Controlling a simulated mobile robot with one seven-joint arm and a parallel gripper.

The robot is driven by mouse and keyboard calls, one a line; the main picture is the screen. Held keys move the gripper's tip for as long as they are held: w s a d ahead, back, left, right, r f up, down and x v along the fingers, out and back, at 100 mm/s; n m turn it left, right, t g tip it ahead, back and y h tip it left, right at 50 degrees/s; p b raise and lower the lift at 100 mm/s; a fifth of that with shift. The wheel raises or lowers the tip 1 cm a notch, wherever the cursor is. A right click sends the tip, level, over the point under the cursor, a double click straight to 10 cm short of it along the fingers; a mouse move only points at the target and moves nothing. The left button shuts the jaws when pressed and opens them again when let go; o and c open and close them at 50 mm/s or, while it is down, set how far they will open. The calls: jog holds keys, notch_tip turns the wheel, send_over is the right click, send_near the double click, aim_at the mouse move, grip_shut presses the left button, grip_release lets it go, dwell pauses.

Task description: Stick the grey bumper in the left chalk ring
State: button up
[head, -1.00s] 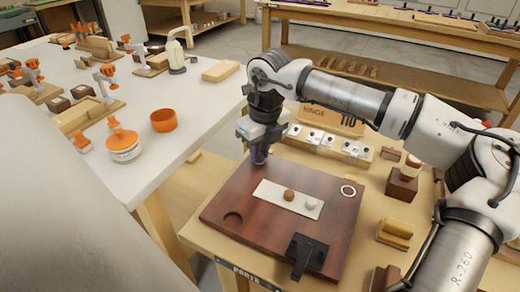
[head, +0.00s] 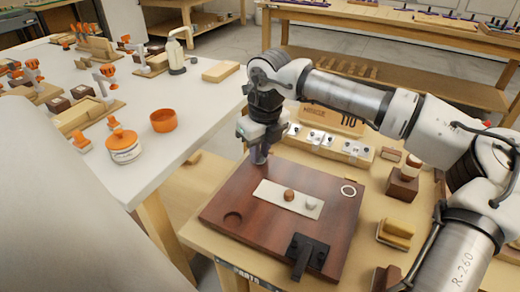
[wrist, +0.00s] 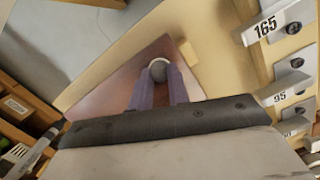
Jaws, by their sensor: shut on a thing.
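My gripper (head: 261,158) points down over the back left corner of the dark red-brown board (head: 262,217). In the wrist view its two purple fingers (wrist: 158,92) are shut on a round pale grey bumper (wrist: 158,70). The bumper is hidden in the head view, and I cannot tell whether it touches the board. No left chalk ring shows; the gripper covers that corner. A white strip (head: 268,190) on the board carries a brown bumper (head: 289,195) and a pale one (head: 311,205).
Wooden blocks (head: 402,185) stand to the right. A white table (head: 150,160) is at left.

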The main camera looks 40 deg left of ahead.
jog(key=shift+f, duration=0.15)
dwell(0.4)
jog(key=o, duration=1.2)
jog(key=shift+r, duration=0.2)
jog(key=shift+c, duration=0.2)
jog(key=shift+w, duration=0.2)
jog(key=shift+c, duration=0.4)
jog(key=shift+r, duration=0.2)
jog(key=shift+r, duration=0.15)
jog(key=shift+o, duration=1)
jog(key=shift+r+p, duration=0.3)
jog(key=shift+p, duration=0.05)
jog(key=shift+s+r+p, duration=0.2)
jog(key=shift+r+p, duration=1.7)
jog(key=shift+r, duration=1.15)
